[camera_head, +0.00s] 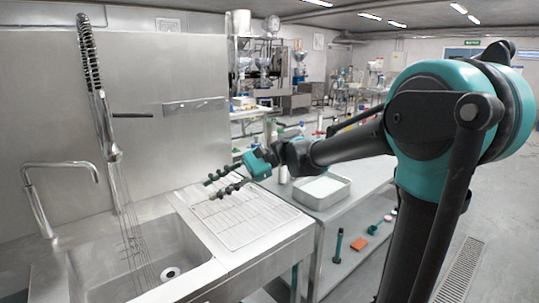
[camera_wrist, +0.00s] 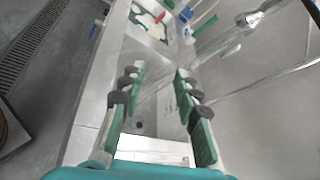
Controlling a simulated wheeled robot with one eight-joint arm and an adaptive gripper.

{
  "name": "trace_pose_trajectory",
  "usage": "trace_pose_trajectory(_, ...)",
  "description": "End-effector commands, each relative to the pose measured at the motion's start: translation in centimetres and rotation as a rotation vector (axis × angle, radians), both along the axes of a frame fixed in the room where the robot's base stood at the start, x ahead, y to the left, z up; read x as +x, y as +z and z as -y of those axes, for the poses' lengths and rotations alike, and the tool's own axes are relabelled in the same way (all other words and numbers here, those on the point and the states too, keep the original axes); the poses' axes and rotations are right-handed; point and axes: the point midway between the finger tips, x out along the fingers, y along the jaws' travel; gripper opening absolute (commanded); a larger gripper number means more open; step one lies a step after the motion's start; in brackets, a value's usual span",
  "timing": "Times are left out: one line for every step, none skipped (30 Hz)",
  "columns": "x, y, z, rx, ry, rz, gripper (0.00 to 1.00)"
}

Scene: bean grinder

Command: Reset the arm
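My gripper (camera_head: 222,182) is in the middle of the head view, teal with dark fingers. It is held in the air above the ribbed drainboard (camera_head: 240,224) beside the sink. In the wrist view my gripper (camera_wrist: 158,108) shows two green-padded fingers standing apart, with nothing between them. My arm stretches from the right side of the head view toward the left, its forearm roughly level and slanting slightly down to the gripper.
The sink (camera_head: 150,262) with a tall spring faucet (camera_head: 97,95) and a curved tap (camera_head: 60,165) is at left. An orange item (camera_head: 372,229) and bottle-like things are on the lower shelf. Floor at right is clear.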

Motion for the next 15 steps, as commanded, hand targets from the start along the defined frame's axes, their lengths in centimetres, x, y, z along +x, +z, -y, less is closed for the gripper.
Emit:
trace_pose_trajectory(-0.3,-2.3,1.4,-0.044,-0.022,0.073,0.32)
trace_pose_trajectory(-0.3,-3.9,2.4,-0.076,-0.034,0.125,0.32)
trace_pose_trajectory(-0.5,-6.1,3.9,-0.126,-0.046,0.201,0.32)
trace_pose_trajectory(-0.5,-7.8,5.1,-0.164,-0.053,0.26,0.32)
trace_pose_trajectory(-0.7,-9.5,6.4,-0.205,-0.056,0.318,0.32)
trace_pose_trajectory(-0.9,-11.6,8.2,-0.262,-0.057,0.395,0.32)
trace_pose_trajectory(-1.0,-13.2,9.5,-0.306,-0.054,0.453,0.32)
trace_pose_trajectory(-1.2,-14.7,11.0,-0.351,-0.047,0.509,0.32)
trace_pose_trajectory(-1.5,-16.6,13.0,-0.412,-0.033,0.582,0.32)
trace_pose_trajectory(-1.8,-18.0,14.5,-0.46,-0.019,0.637,0.32)
trace_pose_trajectory(-2.1,-19.3,16.1,-0.508,-0.002,0.69,0.32)
trace_pose_trajectory(-2.5,-21.0,18.2,-0.575,0.026,0.758,0.32)
trace_pose_trajectory(-2.9,-22.1,19.8,-0.624,0.051,0.807,0.32)
trace_pose_trajectory(-3.3,-23.2,21.4,-0.674,0.077,0.852,0.32)
trace_pose_trajectory(-3.8,-24.5,23.4,-0.738,0.116,0.909,0.32)
